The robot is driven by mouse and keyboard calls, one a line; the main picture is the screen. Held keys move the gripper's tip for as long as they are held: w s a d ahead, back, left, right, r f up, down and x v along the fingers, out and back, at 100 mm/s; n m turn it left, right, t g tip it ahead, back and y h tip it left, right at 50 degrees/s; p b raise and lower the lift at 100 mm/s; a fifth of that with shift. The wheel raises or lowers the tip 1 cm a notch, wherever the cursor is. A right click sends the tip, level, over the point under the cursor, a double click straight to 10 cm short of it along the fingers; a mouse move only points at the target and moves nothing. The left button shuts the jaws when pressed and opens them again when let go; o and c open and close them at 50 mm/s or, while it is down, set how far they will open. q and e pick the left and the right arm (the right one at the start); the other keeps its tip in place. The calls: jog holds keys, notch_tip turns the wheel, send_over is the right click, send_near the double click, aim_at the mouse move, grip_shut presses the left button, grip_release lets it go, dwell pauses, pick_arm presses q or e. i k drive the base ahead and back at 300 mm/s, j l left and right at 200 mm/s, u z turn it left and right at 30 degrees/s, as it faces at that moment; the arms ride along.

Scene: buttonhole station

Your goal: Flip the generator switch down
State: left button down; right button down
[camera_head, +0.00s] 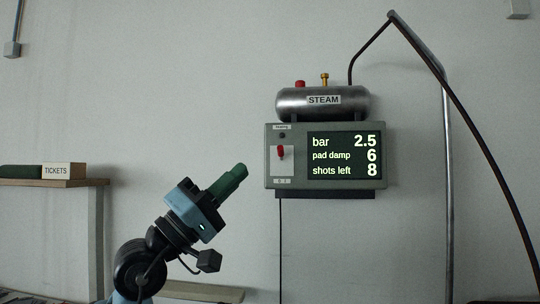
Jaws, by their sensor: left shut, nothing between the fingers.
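The generator (275,180) is a grey box on the wall, right of the picture's middle. A small red switch lever (281,152) sits on a white plate at its left side. Whether the lever points up or down is too small to tell for sure. A lit display (345,156) beside it reads bar 2.5, pad damp 6, shots left 8. My left gripper (241,170) is shut, its green fingers together and empty, pointing up and right. In the picture it is left of and a little below the switch, apart from it. My right gripper is not in view.
A steel tank (322,103) marked STEAM tops the box. A dark hose (484,145) runs from it over a metal pole (449,200) at right. A shelf (50,183) with a TICKETS box (64,171) is at left. The wall between gripper and switch is bare.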

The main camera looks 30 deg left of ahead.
aim_at(280, 148)
jog(key=i+j, duration=0.7)
